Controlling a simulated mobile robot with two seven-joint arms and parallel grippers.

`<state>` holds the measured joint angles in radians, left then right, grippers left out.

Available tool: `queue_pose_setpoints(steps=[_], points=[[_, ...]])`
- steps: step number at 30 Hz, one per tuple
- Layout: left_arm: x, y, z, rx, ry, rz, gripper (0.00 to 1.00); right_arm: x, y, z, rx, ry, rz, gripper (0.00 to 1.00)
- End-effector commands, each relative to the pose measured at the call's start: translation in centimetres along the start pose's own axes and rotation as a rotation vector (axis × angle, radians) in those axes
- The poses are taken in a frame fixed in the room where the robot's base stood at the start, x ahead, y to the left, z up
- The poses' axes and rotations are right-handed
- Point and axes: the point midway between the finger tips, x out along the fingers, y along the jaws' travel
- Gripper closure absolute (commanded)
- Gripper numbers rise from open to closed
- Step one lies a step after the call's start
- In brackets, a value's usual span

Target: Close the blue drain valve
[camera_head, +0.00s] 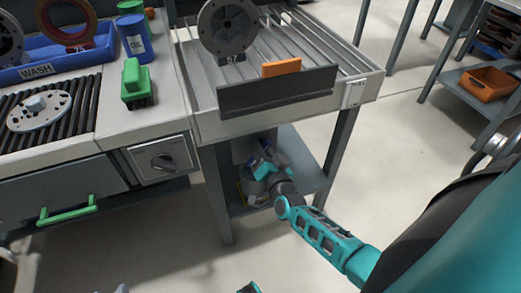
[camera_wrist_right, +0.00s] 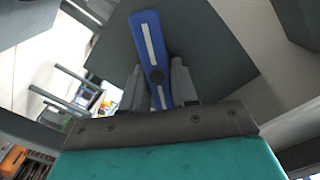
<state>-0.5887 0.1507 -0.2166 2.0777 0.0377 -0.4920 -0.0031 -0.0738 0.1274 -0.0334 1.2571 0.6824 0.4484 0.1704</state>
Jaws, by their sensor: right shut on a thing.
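The blue drain valve handle (camera_wrist_right: 150,45), a long lever with a white stripe and a dark round pivot, shows in the right wrist view. My right gripper (camera_wrist_right: 159,84) has one finger on each side of the lever and is shut on it near the pivot. In the head view my right gripper (camera_head: 259,164) is beneath the slatted table, above its lower shelf. Only a small bit of blue shows there, and the arm and gripper hide most of the valve. The lever's angle to its pipe cannot be told.
The slatted table (camera_head: 212,128) overhangs my right gripper, with its legs on either side. A grey wheel part (camera_head: 228,25) and an orange block (camera_head: 281,67) are on top. A wash station with a blue tray (camera_head: 85,66) stands left. Open floor lies right.

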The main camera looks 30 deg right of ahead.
Motion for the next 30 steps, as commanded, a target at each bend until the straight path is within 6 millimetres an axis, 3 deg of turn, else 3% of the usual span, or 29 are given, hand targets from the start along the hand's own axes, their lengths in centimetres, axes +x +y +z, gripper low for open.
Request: queue_pose_setpoints(steps=[18, 30], points=[[0.9, 0.5, 0.6, -0.009, 0.003, 0.013, 0.57, -0.1, 1.0, 0.5, 0.576, -0.003, 0.0, 1.0], [1.2, 0.9, 0.6, -0.008, 0.008, 0.024, 0.57, -0.1, 1.2, 0.7, 0.836, -0.003, 0.002, 1.0]])
